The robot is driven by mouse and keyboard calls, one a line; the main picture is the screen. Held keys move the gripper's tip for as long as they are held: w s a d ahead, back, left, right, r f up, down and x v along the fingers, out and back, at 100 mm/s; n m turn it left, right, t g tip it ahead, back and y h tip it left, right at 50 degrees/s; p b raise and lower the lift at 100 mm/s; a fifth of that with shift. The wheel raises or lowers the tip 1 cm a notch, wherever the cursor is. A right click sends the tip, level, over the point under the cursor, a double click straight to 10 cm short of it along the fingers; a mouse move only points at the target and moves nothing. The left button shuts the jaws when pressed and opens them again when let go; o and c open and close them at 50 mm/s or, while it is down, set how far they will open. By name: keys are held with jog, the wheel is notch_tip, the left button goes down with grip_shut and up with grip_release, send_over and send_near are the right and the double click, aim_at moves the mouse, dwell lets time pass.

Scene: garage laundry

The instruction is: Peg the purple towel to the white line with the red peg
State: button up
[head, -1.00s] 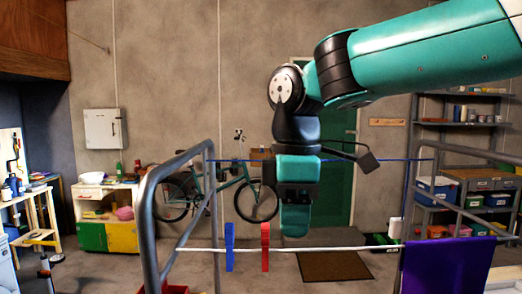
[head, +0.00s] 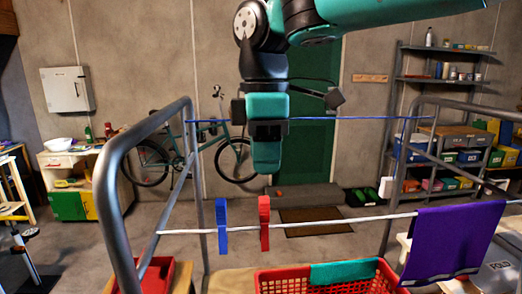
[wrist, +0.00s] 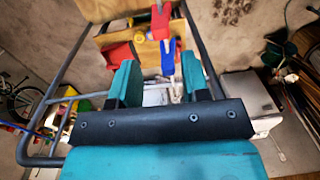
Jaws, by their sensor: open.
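The red peg (head: 264,222) is upright on the white line (head: 340,221), just right of the blue peg (head: 222,226). The purple towel (head: 453,242) hangs over the same line farther right, apart from the pegs. My gripper (head: 265,165) appears above the red peg in the head view, not touching it. In the wrist view my gripper (wrist: 159,80) is open and empty. The blue peg (wrist: 168,57) shows between its fingers, and the red peg (wrist: 160,20) lies beyond, near the top edge.
A blue line (head: 350,118) runs behind the white one, between the grey metal rails (head: 112,190). Below stands a red basket (head: 325,281) with a teal cloth (head: 343,272) on it. A red container (head: 155,272) is at lower left.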

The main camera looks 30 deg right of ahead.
aim_at(264, 198)
notch_tip(264, 198, down, 8)
jog(key=b, duration=0.6)
jog(key=shift+s+a+f, duration=0.1)
jog(key=shift+s+f, duration=0.05)
jog(key=shift+f, duration=0.1)
jog(key=c, duration=0.8)
jog(key=shift+r+p, duration=2.45)
jog(key=shift+r, duration=0.35)
